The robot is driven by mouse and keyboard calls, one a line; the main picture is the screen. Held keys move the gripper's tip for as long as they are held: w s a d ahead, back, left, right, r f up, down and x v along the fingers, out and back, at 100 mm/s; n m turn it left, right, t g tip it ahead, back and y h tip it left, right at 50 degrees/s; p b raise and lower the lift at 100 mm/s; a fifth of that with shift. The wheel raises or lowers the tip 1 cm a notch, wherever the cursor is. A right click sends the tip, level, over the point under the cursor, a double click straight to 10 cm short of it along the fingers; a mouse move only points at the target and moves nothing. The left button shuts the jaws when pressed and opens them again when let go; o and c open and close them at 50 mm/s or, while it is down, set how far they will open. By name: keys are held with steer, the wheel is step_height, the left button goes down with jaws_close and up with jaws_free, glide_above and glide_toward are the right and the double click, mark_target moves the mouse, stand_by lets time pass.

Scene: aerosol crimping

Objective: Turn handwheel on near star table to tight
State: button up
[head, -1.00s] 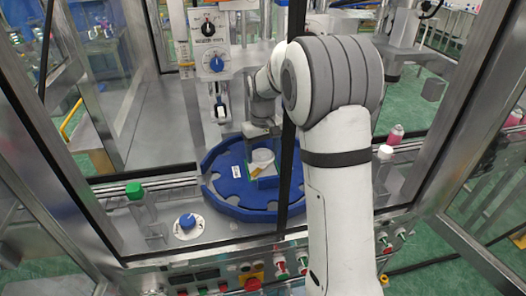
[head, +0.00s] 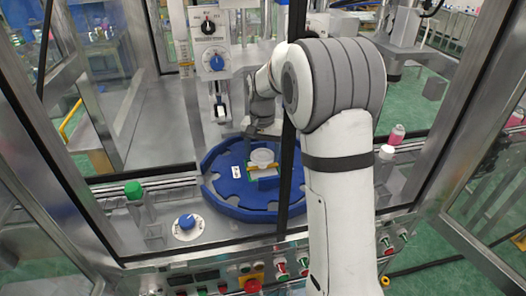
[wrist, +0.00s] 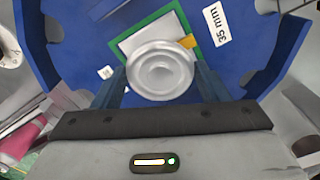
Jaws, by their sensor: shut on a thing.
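The near star table (head: 225,187) is a blue disc with notches in its rim; its blue surface and "35 mm" label also show in the wrist view (wrist: 262,60). The handwheel (wrist: 160,70) is a round silver-grey knob at the middle of the table, and it shows pale in the head view (head: 262,156). My gripper (wrist: 159,86) is shut on the handwheel, with one dark finger on each side of it. A yellow pointer (wrist: 188,41) sticks out beside the knob over a white plate with a green border (wrist: 128,38). My arm partly hides the table's right side.
A blue knob on a round dial (head: 187,222) and a green-capped bottle (head: 134,190) stand left of the table. A metal frame post (head: 290,110) crosses in front. A control panel with buttons (head: 253,285) runs along the front edge.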

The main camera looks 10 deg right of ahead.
mark_target(262, 155)
stand_by(0.5)
steer(key=o, duration=1)
steer(key=shift+c, duration=0.2)
steer(key=shift+r, duration=0.1)
step_height(262, 155, up, 7)
steer(key=shift+f+b, duration=0.1)
steer(key=shift+b, duration=0.3)
steer(key=shift+r, duration=0.4)
